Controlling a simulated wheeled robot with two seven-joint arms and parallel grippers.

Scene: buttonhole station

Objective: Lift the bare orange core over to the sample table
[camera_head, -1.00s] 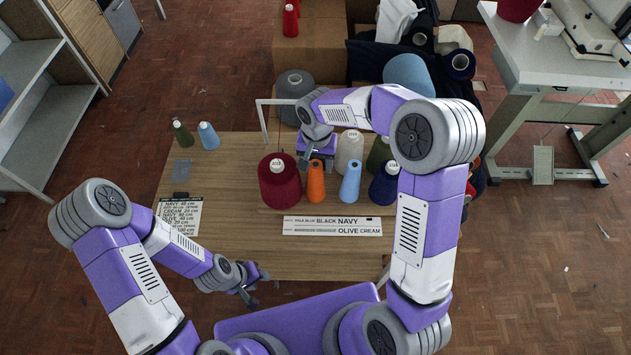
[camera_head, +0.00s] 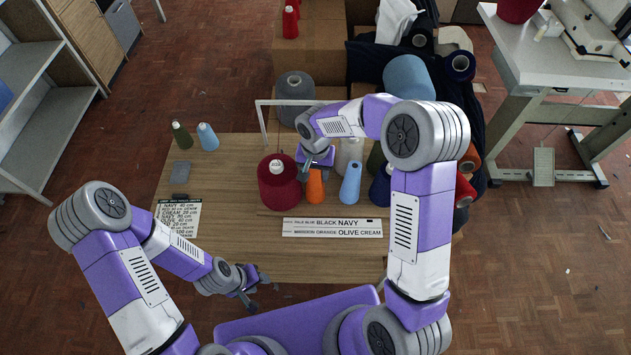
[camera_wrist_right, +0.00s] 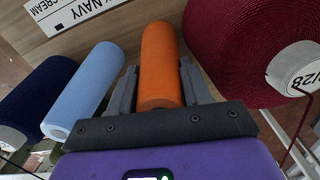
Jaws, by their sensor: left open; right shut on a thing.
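The bare orange core (camera_head: 315,187) is an upright, smooth cylinder among the spools on the wooden table (camera_head: 245,235). My right gripper (camera_head: 316,168) comes down over its top and is shut on it. In the right wrist view the orange core (camera_wrist_right: 160,60) runs between the two grey fingers (camera_wrist_right: 158,88). Its upper end is partly hidden by the gripper in the head view. I cannot tell whether its foot is clear of the table. My left gripper (camera_head: 256,288) is open and empty at the table's front edge. I cannot tell which surface is the sample table.
A maroon cone (camera_head: 279,188) stands close left of the core and a light blue core (camera_head: 350,183) close right. A navy spool (camera_head: 381,186) and a cream cone (camera_head: 348,154) are nearby. A label board (camera_head: 332,228) lies in front. A white machine table (camera_head: 540,70) stands right.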

